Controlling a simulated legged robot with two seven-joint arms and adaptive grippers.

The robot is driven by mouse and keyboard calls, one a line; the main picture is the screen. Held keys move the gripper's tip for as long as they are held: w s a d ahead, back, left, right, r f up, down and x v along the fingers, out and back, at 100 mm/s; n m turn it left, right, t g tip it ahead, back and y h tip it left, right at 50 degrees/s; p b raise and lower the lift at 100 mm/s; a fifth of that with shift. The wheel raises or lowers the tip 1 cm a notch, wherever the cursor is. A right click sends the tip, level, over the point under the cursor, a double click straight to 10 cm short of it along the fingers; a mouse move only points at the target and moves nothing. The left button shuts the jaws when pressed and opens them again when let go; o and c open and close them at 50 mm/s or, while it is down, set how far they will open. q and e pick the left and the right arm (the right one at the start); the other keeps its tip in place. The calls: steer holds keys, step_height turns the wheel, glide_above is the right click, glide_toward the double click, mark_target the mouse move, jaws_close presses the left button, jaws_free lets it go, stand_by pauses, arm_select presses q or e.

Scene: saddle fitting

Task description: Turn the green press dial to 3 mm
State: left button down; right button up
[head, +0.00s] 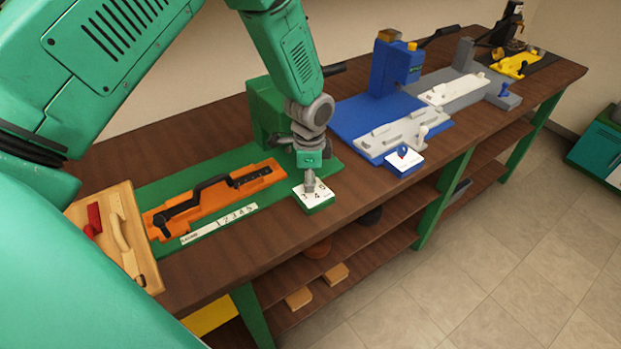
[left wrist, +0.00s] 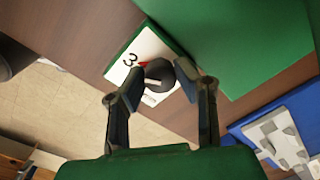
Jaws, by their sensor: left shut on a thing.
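The green press (head: 263,113) stands on the bench with its dial (head: 318,201), a white plate on a green block, at its front. My left gripper (head: 309,180) points down at the dial, shut on its knob. In the left wrist view the dark round dial knob (left wrist: 159,70) lies between the fingertips (left wrist: 160,82). A red mark at the knob's edge points towards the printed 3 on the white plate (left wrist: 149,45). The fingers cover part of the plate and its other numbers. My right gripper is not in view.
An orange fixture (head: 215,193) with a black bar and a numbered scale strip (head: 220,222) lie on the green base. A wooden tray (head: 146,265) with tools is at left. A blue press (head: 392,68) with its own dial (head: 404,162) stands to the right.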

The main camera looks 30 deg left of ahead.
arm_select(q)
steer(key=shift+w+a, duration=0.1)
steer(key=c, duration=1.3)
jaws_free()
steer(key=shift+o, duration=0.2)
step_height(320, 180, up, 12)
steer(key=shift+f, duration=0.1)
steer(key=shift+s+f, duration=0.1)
steer(key=shift+s, duration=0.1)
